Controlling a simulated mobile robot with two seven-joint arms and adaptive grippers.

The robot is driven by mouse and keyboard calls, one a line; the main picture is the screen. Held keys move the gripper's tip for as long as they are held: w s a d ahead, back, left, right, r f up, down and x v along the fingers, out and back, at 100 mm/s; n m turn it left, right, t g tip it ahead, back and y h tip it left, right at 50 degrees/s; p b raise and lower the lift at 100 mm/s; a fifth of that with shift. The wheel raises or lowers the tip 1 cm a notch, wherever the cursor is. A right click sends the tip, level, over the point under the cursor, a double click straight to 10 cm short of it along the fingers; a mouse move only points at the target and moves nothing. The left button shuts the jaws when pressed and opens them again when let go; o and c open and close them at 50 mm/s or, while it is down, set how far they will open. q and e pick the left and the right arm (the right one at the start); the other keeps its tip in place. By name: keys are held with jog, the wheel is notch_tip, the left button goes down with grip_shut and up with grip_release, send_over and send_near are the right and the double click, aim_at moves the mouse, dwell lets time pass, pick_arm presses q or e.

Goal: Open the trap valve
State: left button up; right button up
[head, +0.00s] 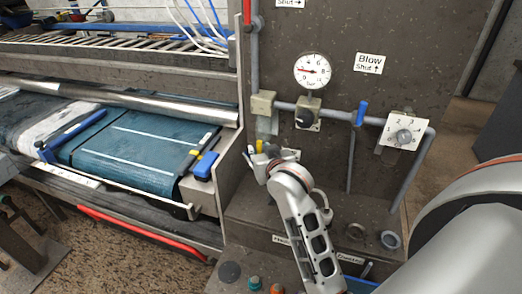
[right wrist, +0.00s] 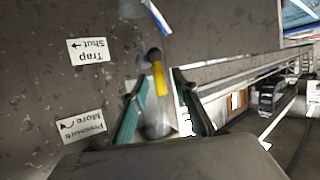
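The trap valve's yellow lever (right wrist: 160,79) stands out from the dark speckled panel in the right wrist view, close to the "Trap Shut" label (right wrist: 88,51), which appears upside down. My right gripper (right wrist: 158,84) is open, with one teal-padded finger on each side of the lever. I cannot tell whether either finger touches it. In the head view my right gripper (head: 264,164) is low at the panel's left edge, and a small yellow tip of the lever (head: 259,146) shows just above it. The rest of the valve is hidden there. My left gripper is not in view.
Above and right of the gripper are a grey pipe (head: 341,113), a pressure gauge (head: 312,71), a blue valve lever (head: 361,112) and a dial plate (head: 403,133). A conveyor with a blue rug (head: 125,151) lies left. A "Pressure More" label (right wrist: 82,126) sits near one finger.

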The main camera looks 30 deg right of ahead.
jog(key=shift+s, duration=0.1)
jog(key=v, duration=0.7)
jog(key=shift+s+a+r, duration=0.1)
jog(key=shift+a+r, duration=0.05)
